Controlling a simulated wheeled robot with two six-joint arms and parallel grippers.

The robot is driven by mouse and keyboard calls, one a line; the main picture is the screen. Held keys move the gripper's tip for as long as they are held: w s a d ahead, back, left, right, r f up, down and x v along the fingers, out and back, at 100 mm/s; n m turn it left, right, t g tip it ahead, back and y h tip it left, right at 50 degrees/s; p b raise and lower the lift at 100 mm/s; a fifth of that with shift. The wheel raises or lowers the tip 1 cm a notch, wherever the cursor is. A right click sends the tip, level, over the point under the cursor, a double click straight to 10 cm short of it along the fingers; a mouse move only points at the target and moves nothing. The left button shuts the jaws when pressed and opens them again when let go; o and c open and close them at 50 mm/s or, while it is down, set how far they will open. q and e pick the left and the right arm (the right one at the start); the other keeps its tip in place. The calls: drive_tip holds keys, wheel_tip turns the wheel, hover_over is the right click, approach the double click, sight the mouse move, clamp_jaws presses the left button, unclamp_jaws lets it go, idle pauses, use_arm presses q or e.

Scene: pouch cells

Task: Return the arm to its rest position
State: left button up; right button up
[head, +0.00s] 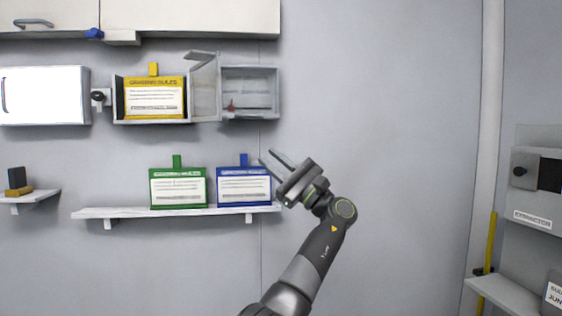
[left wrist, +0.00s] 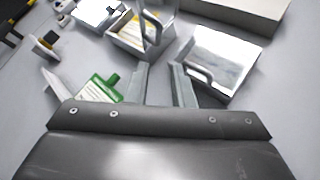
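My left arm (head: 318,257) is raised from the bottom of the head view. Its left gripper (head: 267,157) points up and to the left, near the right end of the wall shelf (head: 110,213). Its two fingers are apart with nothing between them. The left wrist view also shows the gap between the fingers (left wrist: 160,85). A blue pouch (head: 244,186) stands on the shelf just left of the gripper, and a green pouch (head: 178,188) stands beside it. The green pouch also shows in the left wrist view (left wrist: 104,88). My right gripper is not in view.
Above the shelf, a yellow pouch (head: 154,98) sits in an open grey wall box (head: 118,98), next to another open compartment (head: 250,72). A small shelf (head: 30,197) holds a dark block (head: 17,177). The wall right of my arm is clear up to a yellow bar (head: 491,243).

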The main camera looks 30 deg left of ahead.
use_arm(q)
drive_tip(key=shift+a, duration=0.25)
drive_tip(key=shift+d+f+t, duration=0.1)
drive_tip(key=shift+t, duration=0.2)
